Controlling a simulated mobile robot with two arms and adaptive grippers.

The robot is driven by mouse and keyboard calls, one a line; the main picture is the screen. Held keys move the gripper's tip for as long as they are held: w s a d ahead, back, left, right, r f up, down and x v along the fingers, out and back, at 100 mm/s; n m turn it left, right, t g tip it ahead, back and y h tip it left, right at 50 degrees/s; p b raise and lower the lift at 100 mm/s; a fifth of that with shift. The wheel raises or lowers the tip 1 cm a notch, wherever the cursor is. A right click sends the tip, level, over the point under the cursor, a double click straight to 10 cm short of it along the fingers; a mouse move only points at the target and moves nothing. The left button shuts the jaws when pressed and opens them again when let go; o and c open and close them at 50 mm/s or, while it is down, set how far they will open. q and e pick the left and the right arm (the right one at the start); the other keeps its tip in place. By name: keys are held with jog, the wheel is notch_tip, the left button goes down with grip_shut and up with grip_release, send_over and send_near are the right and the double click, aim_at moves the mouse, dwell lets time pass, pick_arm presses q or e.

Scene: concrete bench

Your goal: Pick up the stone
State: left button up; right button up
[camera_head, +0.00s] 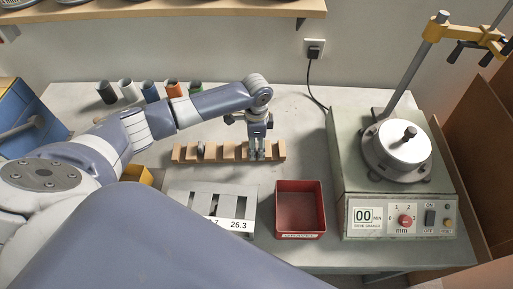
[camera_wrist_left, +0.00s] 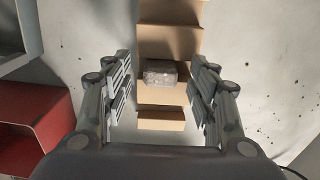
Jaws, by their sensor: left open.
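The stone (camera_wrist_left: 160,72) is a small grey, speckled block in the left wrist view, resting on the notched wooden rack (camera_wrist_left: 160,120). My left gripper (camera_head: 258,155) is open over the right part of the rack (camera_head: 230,154) in the head view. In the left wrist view its fingers stand on either side of the stone, with gaps on both sides. In the head view the gripper seems to hide this stone. A small grey piece (camera_head: 200,150) shows further left in the rack; I cannot tell what it is. My right gripper is not in view.
A red bin (camera_head: 300,208) and a grey slotted tray (camera_head: 212,205) stand in front of the rack. A machine with a round metal head (camera_head: 397,150) is at right. Several coloured cylinders (camera_head: 150,91) stand behind the arm.

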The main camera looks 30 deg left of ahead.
pick_arm(q)
jog(key=c, duration=0.9)
jog(key=shift+c, duration=1.3)
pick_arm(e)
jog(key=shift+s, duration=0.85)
